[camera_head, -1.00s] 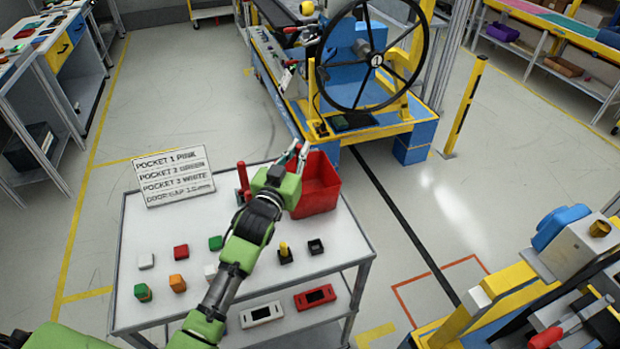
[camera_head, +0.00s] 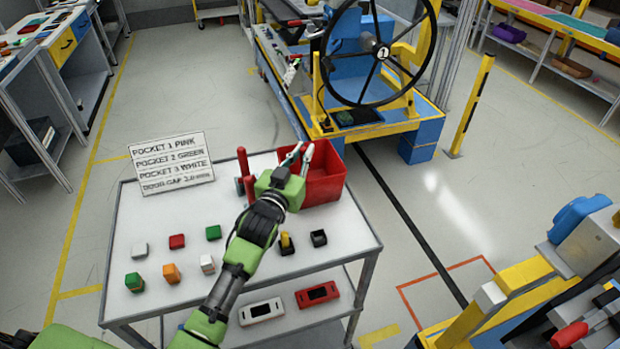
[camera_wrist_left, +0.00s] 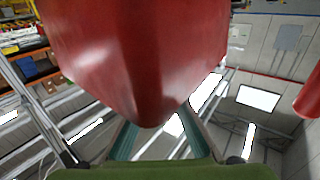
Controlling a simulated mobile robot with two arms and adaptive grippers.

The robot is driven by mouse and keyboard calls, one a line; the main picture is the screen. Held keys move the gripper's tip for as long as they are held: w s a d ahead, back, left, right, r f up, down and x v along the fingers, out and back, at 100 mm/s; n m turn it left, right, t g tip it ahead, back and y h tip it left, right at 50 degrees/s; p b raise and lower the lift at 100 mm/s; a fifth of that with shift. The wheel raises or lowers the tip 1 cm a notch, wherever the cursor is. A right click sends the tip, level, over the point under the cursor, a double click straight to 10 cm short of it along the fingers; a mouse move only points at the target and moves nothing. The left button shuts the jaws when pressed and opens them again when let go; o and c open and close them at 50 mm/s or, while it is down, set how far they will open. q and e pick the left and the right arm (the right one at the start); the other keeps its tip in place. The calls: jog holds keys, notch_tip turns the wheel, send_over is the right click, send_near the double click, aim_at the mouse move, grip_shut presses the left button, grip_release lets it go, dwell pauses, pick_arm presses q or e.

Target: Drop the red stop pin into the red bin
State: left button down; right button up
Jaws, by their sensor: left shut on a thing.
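The red bin (camera_head: 325,180) stands at the back right corner of the white-topped table. My left gripper (camera_head: 298,153) is at the bin's left side, its fingers at rim height. It is shut on the red stop pin, which I can barely make out against the red bin. In the left wrist view the bin's corner (camera_wrist_left: 130,60) fills the upper middle, very close, and covers the fingertips (camera_wrist_left: 162,130). Other red pins (camera_head: 243,163) stand upright on the table just left of the gripper; one red cylinder (camera_wrist_left: 308,95) shows at the right of the wrist view. My right gripper is not in view.
A sign board (camera_head: 172,163) stands at the table's back left. Small coloured blocks (camera_head: 172,272) lie on its left part. A yellow and black piece (camera_head: 287,243) and a black piece (camera_head: 319,238) lie in front of the bin. The wheel machine (camera_head: 375,55) stands behind.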

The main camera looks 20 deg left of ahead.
pick_arm(q)
jog(key=c, duration=2)
grip_release()
jog(key=shift+c, duration=0.2)
jog(key=s, duration=1.2)
jog(key=shift+a, duration=0.4)
jog(key=shift+f, duration=0.1)
